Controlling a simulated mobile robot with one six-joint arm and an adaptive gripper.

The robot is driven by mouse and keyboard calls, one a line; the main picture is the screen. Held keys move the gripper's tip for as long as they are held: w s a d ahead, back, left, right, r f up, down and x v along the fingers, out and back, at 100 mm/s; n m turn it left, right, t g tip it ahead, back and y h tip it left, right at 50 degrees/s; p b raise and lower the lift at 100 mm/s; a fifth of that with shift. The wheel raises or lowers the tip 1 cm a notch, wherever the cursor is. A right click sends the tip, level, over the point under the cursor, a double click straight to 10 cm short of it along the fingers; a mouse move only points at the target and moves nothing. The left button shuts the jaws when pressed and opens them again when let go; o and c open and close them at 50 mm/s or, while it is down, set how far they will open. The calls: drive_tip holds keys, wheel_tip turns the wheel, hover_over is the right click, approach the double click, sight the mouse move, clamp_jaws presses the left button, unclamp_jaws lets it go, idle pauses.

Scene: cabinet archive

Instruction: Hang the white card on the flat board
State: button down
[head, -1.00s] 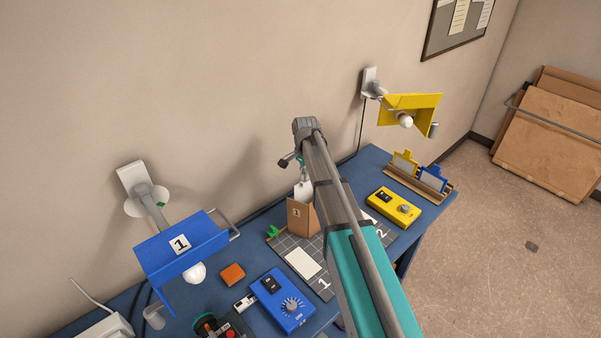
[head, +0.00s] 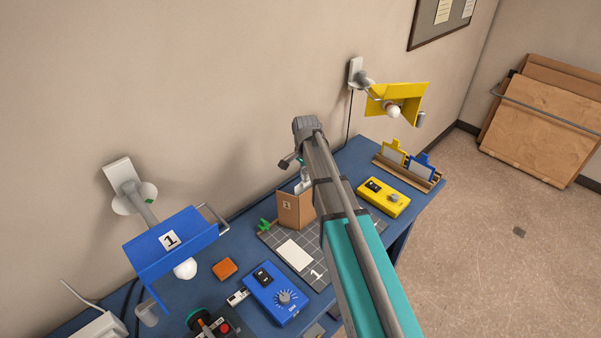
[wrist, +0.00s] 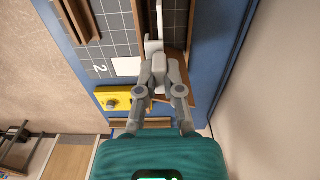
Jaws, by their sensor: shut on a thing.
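My gripper (wrist: 158,64) is shut on a thin white piece (wrist: 153,42), apparently the white card, seen nearly edge-on beyond the fingertips in the wrist view. In the head view my gripper (head: 303,174) is small and partly hidden by my arm, above and behind a brown board marked 1 (head: 288,208). That board stands upright at the wall side of the grey gridded mat (head: 317,277). Brown panels (wrist: 178,62) show right beside the fingers in the wrist view. I cannot tell whether the white piece touches them, nor which board is the flat one.
A white rectangle (head: 294,255) lies on the mat. The blue control box (head: 276,293), orange block (head: 225,268) and yellow control box (head: 383,198) stand around it. Blue lamp (head: 172,242) and yellow lamp (head: 400,98) project from the wall. A rack (head: 407,174) holds yellow and blue tags.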

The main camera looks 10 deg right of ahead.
drive_tip(key=shift+s+d, duration=0.6)
drive_tip(key=shift+s, duration=0.3)
drive_tip(key=shift+w+f+b, duration=0.1)
drive_tip(key=shift+f+b, duration=0.75)
drive_tip(key=shift+f, duration=0.05)
drive_tip(key=c, duration=0.7)
unclamp_jaws()
